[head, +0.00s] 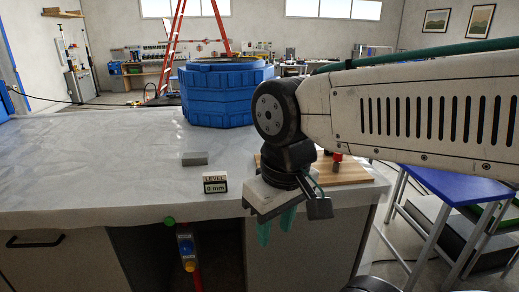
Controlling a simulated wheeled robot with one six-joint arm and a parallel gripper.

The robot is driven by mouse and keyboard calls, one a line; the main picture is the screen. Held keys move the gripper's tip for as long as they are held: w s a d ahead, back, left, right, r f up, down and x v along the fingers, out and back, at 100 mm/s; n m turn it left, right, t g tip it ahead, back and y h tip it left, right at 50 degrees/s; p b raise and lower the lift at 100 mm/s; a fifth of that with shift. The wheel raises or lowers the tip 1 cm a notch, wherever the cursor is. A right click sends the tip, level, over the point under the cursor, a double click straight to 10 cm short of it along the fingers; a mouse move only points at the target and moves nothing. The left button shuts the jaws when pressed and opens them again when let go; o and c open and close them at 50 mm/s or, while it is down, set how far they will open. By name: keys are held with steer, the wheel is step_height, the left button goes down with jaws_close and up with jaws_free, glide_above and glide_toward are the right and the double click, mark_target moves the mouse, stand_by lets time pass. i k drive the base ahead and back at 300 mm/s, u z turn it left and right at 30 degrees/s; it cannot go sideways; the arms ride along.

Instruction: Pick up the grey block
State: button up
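The grey block (194,158) is a small flat rectangular piece lying on the white-covered worktop (90,165), left of the middle of the head view. My gripper (276,233) hangs at the front edge of the worktop, to the right of the block and nearer to the camera. Its two teal fingers point down and stand apart with nothing visible between them. The gripper is clear of the block, and no part of the block looks covered by the arm.
A small sign (215,184) reading "LEVEL 0 mm" stands just in front of the block. A large blue ribbed tub (220,95) stands behind it. A wooden board (345,172) with a red-and-black item lies partly behind my arm. The worktop's left side is clear.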

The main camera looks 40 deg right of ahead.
mark_target(197, 158)
steer(key=z, duration=0.3)
steer(key=i, duration=1)
